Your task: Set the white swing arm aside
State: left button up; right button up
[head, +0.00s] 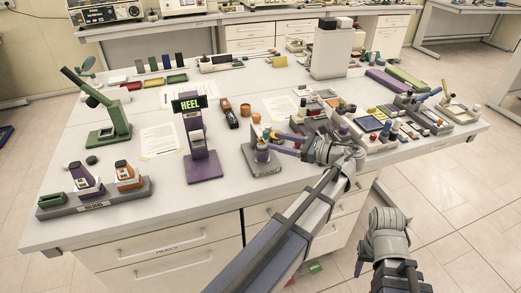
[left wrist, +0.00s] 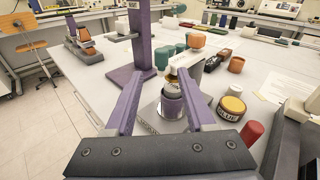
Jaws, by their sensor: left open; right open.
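A small fixture (head: 262,157) with a labelled grey plate stands near the front middle of the table. A white piece (left wrist: 186,59), which looks like the white swing arm, lies at the top of this cylinder, partly hidden by the finger. My left gripper (head: 275,143) reaches in from the right of the fixture. Its purple fingers (left wrist: 161,80) are open on either side of the cylinder, holding nothing. My right gripper (head: 388,218) is empty, off the table's front edge.
A purple stand with a HEEL sign (head: 198,150) is left of the fixture. Shoe samples on a rack (head: 95,195) stand front left. Papers (head: 160,140) lie between.

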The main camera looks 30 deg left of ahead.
aim_at(260, 127)
pick_arm(q)
jog(key=a+r+y, duration=0.1)
jog(key=a, duration=0.7)
jog(key=shift+s+m, duration=0.15)
jog(key=shift+m, duration=0.25)
jog(key=shift+r, duration=0.1)
jog(key=shift+c, duration=0.4)
grip_shut()
dwell(0.8)
